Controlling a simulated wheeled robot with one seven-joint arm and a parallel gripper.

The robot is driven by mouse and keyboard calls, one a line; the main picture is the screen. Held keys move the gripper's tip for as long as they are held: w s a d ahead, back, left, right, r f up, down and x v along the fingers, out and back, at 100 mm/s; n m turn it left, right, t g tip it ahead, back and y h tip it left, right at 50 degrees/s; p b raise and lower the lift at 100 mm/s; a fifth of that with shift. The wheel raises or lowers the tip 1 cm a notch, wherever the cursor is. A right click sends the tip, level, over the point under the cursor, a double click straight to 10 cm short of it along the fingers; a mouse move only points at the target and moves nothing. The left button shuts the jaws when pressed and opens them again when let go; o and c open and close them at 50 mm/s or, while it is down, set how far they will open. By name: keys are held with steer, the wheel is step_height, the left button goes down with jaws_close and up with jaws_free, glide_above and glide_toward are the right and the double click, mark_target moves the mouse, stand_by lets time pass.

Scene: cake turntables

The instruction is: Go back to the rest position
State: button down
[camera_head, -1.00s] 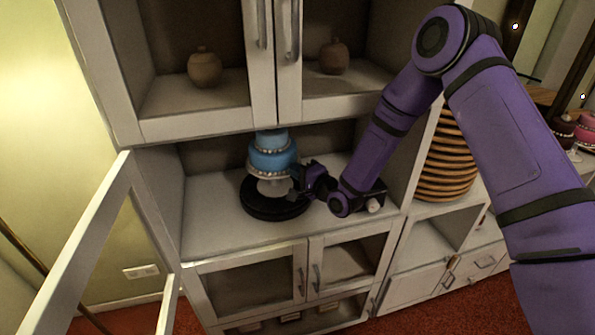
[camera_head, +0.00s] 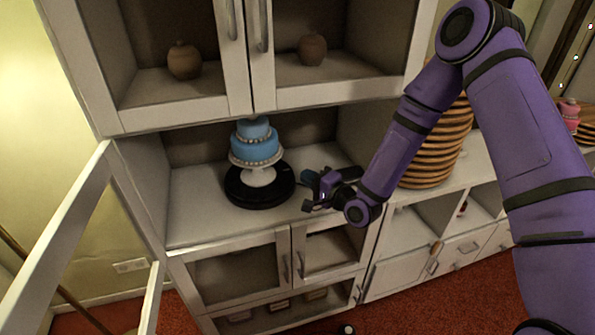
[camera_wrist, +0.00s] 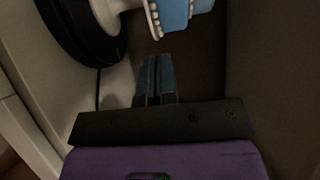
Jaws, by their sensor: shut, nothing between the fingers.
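My purple arm reaches in from the right in the head view. My gripper (camera_head: 306,191) is at the front right of the cabinet's middle shelf, to the right of the turntable and apart from it. In the wrist view the two fingers of my gripper (camera_wrist: 154,62) lie together with nothing between them. A blue tiered cake (camera_head: 254,148) on a white stand sits on the black turntable (camera_head: 246,199). The cake (camera_wrist: 176,14) and the turntable (camera_wrist: 66,28) show at the top of the wrist view, partly cut off.
The white shelf (camera_head: 205,222) is around the turntable. An open cabinet door (camera_head: 62,222) stands at the left. Closed doors (camera_head: 240,272) are below. Two brown jars, one of them at the left (camera_head: 184,60), stand above. Stacked round boards (camera_head: 437,150) are behind my arm.

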steer(key=s+d+r+n+g+h, duration=0.1)
steer(key=s+d+r+n+h, duration=0.1)
steer(key=d+r+h, duration=0.35)
steer(key=s+d+r+n+g+h, duration=0.1)
steer(key=s+d+r+n+h, duration=0.15)
steer(key=d+r, duration=0.55)
steer(key=s+d+r+n+g+h, duration=0.1)
steer(key=d+r+n+h, duration=0.25)
steer(key=r, duration=0.55)
steer(key=s+d+r+g, duration=0.1)
steer(key=s+d+r, duration=0.2)
steer(key=s, duration=0.6)
steer(key=s+d+r+g+h, duration=0.1)
steer(key=s+d+r+g, duration=0.1)
steer(key=s, duration=0.7)
steer(key=s+d+r+g, duration=0.1)
steer(key=s+d+r, duration=0.3)
steer(key=s, duration=0.6)
steer(key=shift+r+n, duration=0.4)
steer(key=shift+r, duration=0.4)
steer(key=shift+w+d+h, duration=0.1)
steer(key=shift+h, duration=0.15)
